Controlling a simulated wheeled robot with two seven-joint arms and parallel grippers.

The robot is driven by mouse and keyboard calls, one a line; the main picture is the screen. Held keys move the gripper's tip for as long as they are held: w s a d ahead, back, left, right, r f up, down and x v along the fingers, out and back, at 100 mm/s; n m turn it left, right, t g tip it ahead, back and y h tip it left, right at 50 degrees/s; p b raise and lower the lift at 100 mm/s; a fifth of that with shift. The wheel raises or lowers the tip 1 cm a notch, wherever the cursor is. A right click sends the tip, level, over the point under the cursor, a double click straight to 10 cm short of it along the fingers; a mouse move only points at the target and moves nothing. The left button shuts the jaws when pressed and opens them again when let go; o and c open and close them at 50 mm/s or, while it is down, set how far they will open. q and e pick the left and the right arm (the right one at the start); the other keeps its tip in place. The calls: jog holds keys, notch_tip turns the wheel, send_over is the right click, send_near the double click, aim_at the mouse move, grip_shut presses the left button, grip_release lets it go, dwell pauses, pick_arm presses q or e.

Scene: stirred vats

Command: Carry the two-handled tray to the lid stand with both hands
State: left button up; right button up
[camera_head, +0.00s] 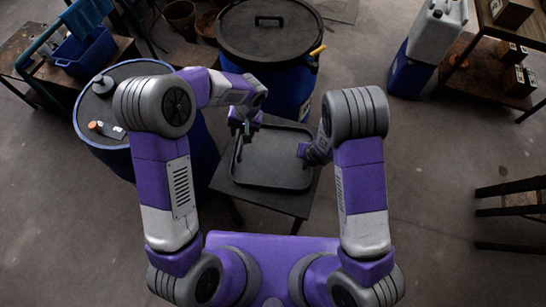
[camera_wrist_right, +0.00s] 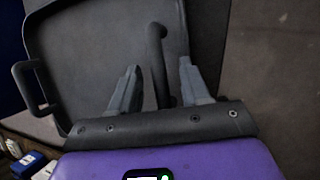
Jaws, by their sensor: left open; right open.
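The dark two-handled tray (camera_head: 272,183) lies flat on a small dark table (camera_head: 292,205) in front of me in the head view. My left gripper (camera_head: 243,131) is open at the tray's left side; whether it touches the handle there is unclear. My right gripper (camera_head: 303,152) is open at the tray's right side. In the right wrist view, one tray handle (camera_wrist_right: 157,55) stands between the open fingers of my right gripper (camera_wrist_right: 160,66). The other handle (camera_wrist_right: 32,88) shows at the left of that view. I cannot tell which thing is the lid stand.
A blue vat with a dark handled lid (camera_head: 270,38) stands just behind the table. Another blue drum (camera_head: 115,150) is close on the left, with small items on top. A shelf with boxes (camera_head: 480,72) and a dark wooden frame (camera_head: 510,205) are at right. Floor between is clear.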

jog(key=v, duration=0.9)
jog(key=shift+s+r, duration=0.2)
jog(key=shift+r, duration=0.15)
